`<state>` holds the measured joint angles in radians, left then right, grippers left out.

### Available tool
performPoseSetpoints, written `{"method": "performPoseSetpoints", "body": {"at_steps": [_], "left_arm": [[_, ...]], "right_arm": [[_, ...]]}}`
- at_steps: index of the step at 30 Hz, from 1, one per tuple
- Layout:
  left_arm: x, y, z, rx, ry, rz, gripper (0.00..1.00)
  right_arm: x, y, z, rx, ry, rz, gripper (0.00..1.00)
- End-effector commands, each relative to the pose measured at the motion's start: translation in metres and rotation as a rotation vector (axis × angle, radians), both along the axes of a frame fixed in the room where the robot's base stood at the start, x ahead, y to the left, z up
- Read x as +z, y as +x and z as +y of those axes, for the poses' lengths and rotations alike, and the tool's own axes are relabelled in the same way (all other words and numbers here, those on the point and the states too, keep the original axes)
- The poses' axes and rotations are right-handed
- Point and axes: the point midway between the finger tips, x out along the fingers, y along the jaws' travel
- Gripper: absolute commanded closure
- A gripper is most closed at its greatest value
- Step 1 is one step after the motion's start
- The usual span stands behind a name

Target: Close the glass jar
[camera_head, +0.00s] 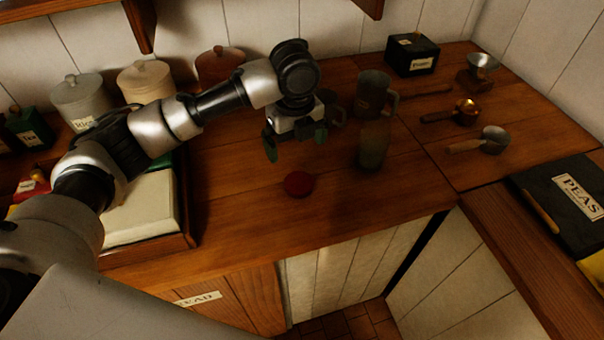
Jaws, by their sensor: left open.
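A greenish glass jar (373,147) stands upright on the wooden counter, with its top in shadow. A round red lid (298,184) lies on the counter to the left of the jar and nearer the front edge, apart from it. My left gripper (296,147) hangs above the counter with its fingers pointing down, behind and above the red lid and left of the jar. Its two greenish fingertips are spread and nothing shows between them. My right gripper is not in view.
A dark mug (374,93) stands just behind the jar. Lidded canisters (145,81) line the wall behind my arm. A scoop (490,140) and a black box (412,55) are at right. The counter in front of the lid is clear.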

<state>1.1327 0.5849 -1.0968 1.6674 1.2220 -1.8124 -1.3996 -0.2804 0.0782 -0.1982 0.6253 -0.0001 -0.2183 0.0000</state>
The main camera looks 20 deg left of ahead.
Motion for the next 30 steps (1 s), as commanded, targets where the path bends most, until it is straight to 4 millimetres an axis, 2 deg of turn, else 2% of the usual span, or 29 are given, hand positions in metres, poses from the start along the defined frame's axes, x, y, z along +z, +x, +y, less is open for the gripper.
{"method": "performPoseSetpoints", "body": {"at_steps": [3,7,11,18,30], "left_arm": [[0.000,0.000,0.000,0.001,0.000,0.000,0.00],[-0.005,0.000,0.000,0.002,0.000,0.001,0.00],[-0.023,-0.001,0.000,0.002,0.001,0.004,0.00],[-0.054,-0.001,-0.001,0.001,0.000,0.001,0.00],[-0.059,0.000,-0.001,0.002,-0.001,-0.001,0.00]], "right_arm": [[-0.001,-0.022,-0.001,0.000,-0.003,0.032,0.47],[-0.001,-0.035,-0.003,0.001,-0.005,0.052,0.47],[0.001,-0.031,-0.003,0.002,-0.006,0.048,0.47],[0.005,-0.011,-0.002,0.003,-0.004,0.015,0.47],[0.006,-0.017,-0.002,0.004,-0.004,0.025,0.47]]}}
